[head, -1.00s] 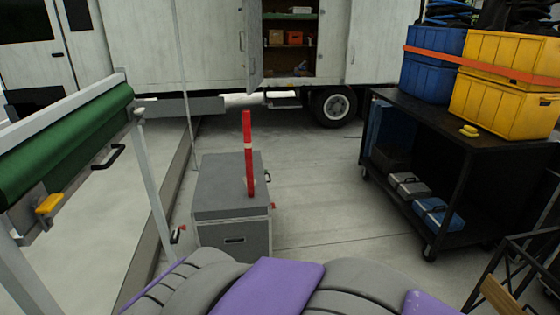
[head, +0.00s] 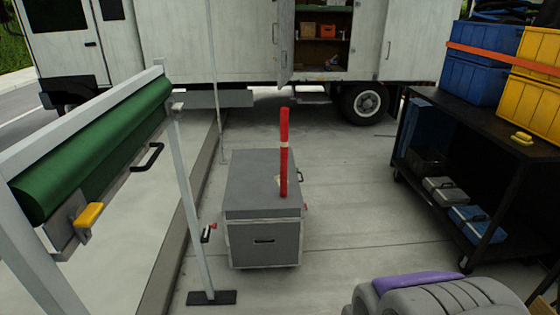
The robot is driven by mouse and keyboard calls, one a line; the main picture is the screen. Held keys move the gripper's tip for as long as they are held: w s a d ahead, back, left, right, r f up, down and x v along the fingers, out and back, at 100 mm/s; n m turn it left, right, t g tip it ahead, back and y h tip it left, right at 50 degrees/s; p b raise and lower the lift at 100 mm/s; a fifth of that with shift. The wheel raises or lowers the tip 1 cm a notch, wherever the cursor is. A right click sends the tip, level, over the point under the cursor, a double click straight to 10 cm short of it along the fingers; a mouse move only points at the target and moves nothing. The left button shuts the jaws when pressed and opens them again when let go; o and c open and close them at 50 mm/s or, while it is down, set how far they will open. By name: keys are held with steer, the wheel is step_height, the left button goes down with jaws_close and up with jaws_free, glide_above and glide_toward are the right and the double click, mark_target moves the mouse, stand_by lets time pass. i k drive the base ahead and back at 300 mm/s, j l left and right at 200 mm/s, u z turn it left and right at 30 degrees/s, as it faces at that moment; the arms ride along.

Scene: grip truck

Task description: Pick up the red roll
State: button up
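A tall, thin red roll (head: 284,175) with a pale band stands upright on a grey case (head: 258,212), towards the case's near right part. The case sits on the floor near the middle of the view. Nothing is gripping the roll.
A green roll (head: 100,150) hangs on a white frame at the left, its post foot (head: 211,298) close to the case. A black cart (head: 462,135) with blue and yellow crates stands at the right. A white truck (head: 250,50) is behind. The floor (head: 350,190) between case and cart is clear.

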mark_target(285, 111)
steer(key=z, duration=0.35)
steer(key=i+j+z, duration=0.55)
steer(key=i+j, duration=0.15)
steer(key=j, duration=0.15)
steer(key=i+j+z, duration=0.25)
steer(key=j, duration=0.25)
steer(key=i+j, duration=0.2)
steer(key=j, duration=0.15)
steer(key=i+j, duration=0.15)
steer(key=j, duration=0.15)
steer(key=i+j, duration=0.2)
steer(key=j, duration=0.15)
steer(key=i+j, duration=0.2)
steer(key=j, duration=0.15)
